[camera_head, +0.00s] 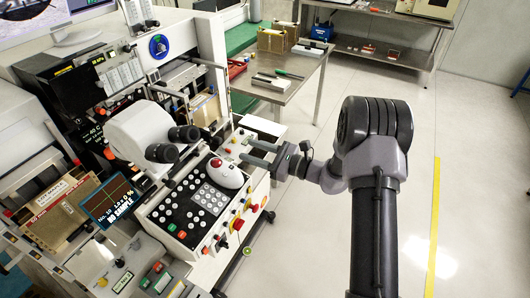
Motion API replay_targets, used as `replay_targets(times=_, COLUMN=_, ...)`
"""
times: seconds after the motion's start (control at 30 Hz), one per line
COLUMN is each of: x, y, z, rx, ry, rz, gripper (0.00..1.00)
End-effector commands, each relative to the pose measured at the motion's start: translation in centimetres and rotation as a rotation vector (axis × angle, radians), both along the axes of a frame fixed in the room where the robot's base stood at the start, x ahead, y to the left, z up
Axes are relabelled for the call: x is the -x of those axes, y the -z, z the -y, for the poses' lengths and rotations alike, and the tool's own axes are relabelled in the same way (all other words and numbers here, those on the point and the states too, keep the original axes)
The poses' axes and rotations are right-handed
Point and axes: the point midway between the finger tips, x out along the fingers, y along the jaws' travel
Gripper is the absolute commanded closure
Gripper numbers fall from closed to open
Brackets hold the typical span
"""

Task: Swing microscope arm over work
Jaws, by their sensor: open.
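The microscope (143,128) is a white head with two black eyepieces (172,143), at the left above the bonding machine's sloped control panel. Its supporting arm is mostly hidden behind the head. My gripper (246,152) is open and empty, its two grey fingers pointing left over the right edge of the machine. It is right of the eyepieces and apart from them, near the white trackball mouse (226,174).
The black keypad panel (187,205) and red and yellow knobs (240,222) lie below the microscope. A steel table (300,72) with boxes is behind my gripper. The floor at right is clear.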

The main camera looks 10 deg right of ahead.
Motion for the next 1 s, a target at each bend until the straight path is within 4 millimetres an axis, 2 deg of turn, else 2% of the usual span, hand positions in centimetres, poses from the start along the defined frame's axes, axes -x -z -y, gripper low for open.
replay_targets(times=0.1, x=1.7, y=-0.1, z=2.3, rx=-0.001, ry=0.004, rz=0.0, gripper=0.57)
replay_targets(times=0.23, x=2.7, y=-0.1, z=3.6, rx=0.0, ry=0.001, rz=0.001, gripper=0.57)
replay_targets(times=0.73, x=3.0, y=-0.2, z=3.7, rx=0.005, ry=-0.007, rz=0.003, gripper=0.57)
replay_targets(times=0.8, x=3.8, y=-1.3, z=2.4, rx=0.046, ry=-0.059, rz=0.016, gripper=0.57)
replay_targets(times=0.87, x=5.5, y=-3.3, z=0.0, rx=0.13, ry=-0.156, rz=0.041, gripper=0.57)
replay_targets(times=0.97, x=11.4, y=-6.7, z=-4.7, rx=0.372, ry=-0.387, rz=0.107, gripper=0.57)
replay_targets(times=1.0, x=14.3, y=-7.6, z=-6.1, rx=0.491, ry=-0.477, rz=0.14, gripper=0.57)
